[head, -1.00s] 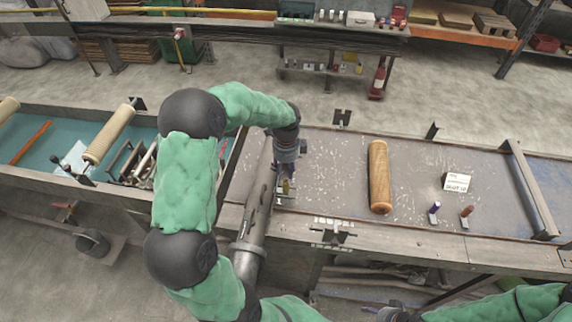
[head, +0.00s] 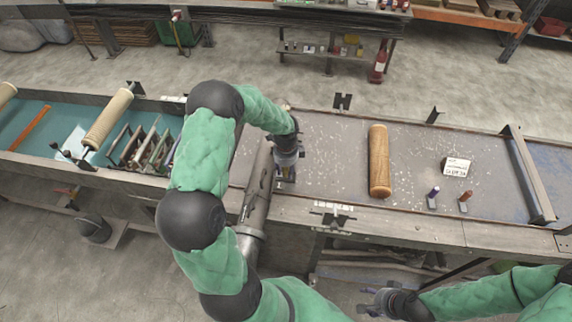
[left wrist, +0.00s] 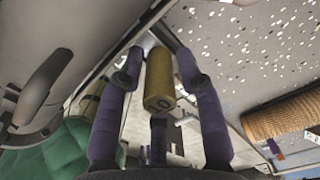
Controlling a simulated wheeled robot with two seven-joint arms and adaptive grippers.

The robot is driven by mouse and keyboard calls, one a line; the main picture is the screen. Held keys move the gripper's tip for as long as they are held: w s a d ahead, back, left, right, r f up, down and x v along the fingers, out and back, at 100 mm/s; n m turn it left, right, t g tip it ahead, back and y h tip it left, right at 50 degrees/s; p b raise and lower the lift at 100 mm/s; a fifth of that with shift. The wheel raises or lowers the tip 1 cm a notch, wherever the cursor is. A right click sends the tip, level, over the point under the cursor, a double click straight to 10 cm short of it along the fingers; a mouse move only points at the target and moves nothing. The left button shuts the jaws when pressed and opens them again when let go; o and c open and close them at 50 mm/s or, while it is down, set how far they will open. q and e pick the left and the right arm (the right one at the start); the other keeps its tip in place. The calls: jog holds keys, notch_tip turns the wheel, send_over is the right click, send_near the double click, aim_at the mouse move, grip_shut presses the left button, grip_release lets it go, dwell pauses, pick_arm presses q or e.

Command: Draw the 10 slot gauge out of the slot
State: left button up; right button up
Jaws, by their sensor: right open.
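The 10 slot gauge (left wrist: 160,85) shows in the left wrist view as a yellow cylinder with "10" on its end. It lies between the two purple fingers of my left gripper (left wrist: 160,68), very close to both. I cannot tell whether both fingers press on it. In the head view my left gripper (head: 286,172) is low at the right side of the grey slotted metal tube (head: 256,200). The gauge's lower part and its slot are hidden. My right gripper (head: 372,303) is open and empty, low in front of the bench.
A teal tray (head: 30,115) with racked plates is on the left.

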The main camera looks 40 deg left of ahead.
pick_arm(q)
jog(key=shift+f, duration=0.1)
jog(key=shift+c, duration=0.2)
grip_shut()
jog(key=shift+w+d, duration=0.1)
jog(key=shift+d, duration=0.05)
jog(key=shift+w+d+b, duration=0.2)
jog(key=shift+w+d, duration=0.15)
jog(key=shift+d, duration=0.3)
jog(key=shift+w+d+b, duration=0.15)
jog(key=shift+w+d, duration=0.2)
jog(key=shift+d, duration=0.3)
jog(key=shift+o, duration=1.7)
grip_release()
